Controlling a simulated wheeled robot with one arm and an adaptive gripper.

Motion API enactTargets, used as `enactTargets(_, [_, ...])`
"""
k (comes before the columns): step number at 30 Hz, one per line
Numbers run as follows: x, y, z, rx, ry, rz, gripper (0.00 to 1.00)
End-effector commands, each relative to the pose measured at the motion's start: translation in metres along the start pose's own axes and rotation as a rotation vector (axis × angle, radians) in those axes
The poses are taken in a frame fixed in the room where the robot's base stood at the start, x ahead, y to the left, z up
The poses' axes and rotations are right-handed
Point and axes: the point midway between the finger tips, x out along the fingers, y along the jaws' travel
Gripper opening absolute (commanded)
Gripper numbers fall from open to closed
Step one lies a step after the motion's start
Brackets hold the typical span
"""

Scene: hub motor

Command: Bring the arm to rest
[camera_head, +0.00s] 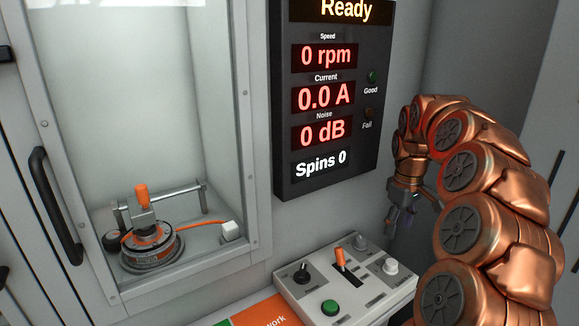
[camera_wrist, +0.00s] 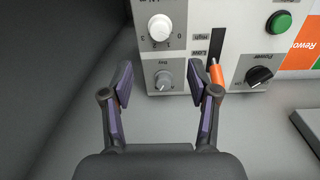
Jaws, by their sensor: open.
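My copper arm (camera_head: 480,200) curves in from the right in the head view. My gripper (camera_head: 398,218) hangs above and behind the right side of the control box (camera_head: 345,285). In the wrist view my gripper (camera_wrist: 162,90) is open, with nothing between its fingers. Beyond the fingers in that view are a grey key knob (camera_wrist: 164,80) and a white knob (camera_wrist: 160,27). The right finger overlaps the orange lever (camera_wrist: 216,74) in the picture; I cannot tell if they touch.
The hub motor (camera_head: 152,250) sits in a fixture behind a glass door with a black handle (camera_head: 55,205). The display (camera_head: 325,95) reads Ready, 0 rpm, Spins 0. A green button (camera_head: 330,307) and black power knob (camera_head: 301,273) are on the box.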

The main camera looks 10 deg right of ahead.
Motion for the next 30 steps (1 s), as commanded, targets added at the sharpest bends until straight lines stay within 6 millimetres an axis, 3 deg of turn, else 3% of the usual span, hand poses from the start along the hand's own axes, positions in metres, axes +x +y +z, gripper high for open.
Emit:
enactTargets(5, [0.000, 0.000, 0.000, 0.000, 0.000, 0.000, 0.60])
enactTargets(8, [-0.009, -0.017, -0.001, -0.012, 0.002, -0.005, 0.60])
enactTargets(20, [-0.052, -0.122, 0.017, -0.048, 0.003, -0.035, 0.60])
enactTargets(30, [-0.072, -0.210, 0.068, -0.018, -0.034, -0.050, 0.60])
